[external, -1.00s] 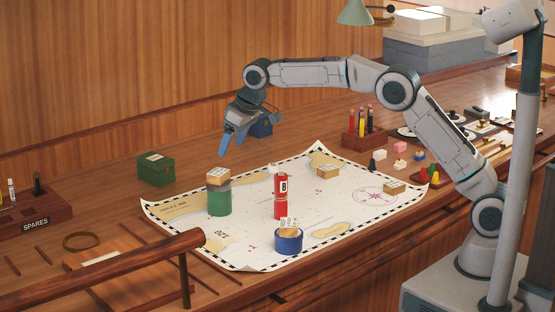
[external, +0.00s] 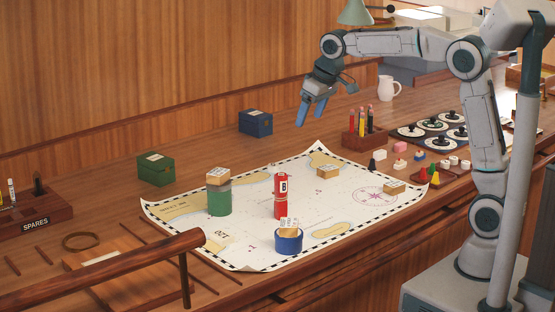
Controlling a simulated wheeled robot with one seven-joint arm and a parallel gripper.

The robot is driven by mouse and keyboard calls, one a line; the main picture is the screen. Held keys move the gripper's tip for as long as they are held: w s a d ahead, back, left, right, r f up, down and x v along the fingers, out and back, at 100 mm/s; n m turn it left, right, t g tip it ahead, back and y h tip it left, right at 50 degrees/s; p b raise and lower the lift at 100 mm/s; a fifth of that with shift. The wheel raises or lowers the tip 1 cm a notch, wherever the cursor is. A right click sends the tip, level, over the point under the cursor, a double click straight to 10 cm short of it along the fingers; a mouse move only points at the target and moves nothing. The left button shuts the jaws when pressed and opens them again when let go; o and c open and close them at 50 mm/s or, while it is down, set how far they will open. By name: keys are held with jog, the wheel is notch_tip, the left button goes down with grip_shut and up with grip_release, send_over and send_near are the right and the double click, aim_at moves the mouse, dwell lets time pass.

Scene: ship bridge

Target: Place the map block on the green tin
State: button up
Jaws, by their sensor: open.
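The green tin (external: 219,201) stands upright on the left part of the chart. A map block (external: 218,176), wooden with a printed pale top, rests on top of the green tin. Two similar blocks lie flat on the chart, one near the back edge (external: 328,171) and one near the right edge (external: 395,187). My gripper (external: 312,114) is open and empty, with blue fingers pointing down. It is raised above the table behind the chart, to the right of the green tin and apart from everything.
On the chart (external: 250,240) stand a red cylinder marked B (external: 281,198) and a blue tin (external: 289,242) holding a paper-like piece. Green (external: 155,169) and blue (external: 256,123) boxes sit behind. A pencil holder (external: 364,138), a white jug (external: 389,88) and small pieces are at right.

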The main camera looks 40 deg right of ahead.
jog(key=s+d+f+m, duration=0.1)
jog(key=s+d+f, duration=0.2)
jog(key=s, duration=0.6)
jog(key=s+d+f+m, duration=0.1)
jog(key=s+d+f, duration=0.2)
jog(key=s+d, duration=0.3)
jog(key=s+d+f+h, duration=0.1)
jog(key=s+d+f, duration=0.2)
jog(key=s, duration=1)
jog(key=shift+d+f+m, duration=0.25)
jog(key=shift+d+m, duration=0.15)
jog(key=shift+d, duration=0.7)
jog(key=shift+w, duration=0.1)
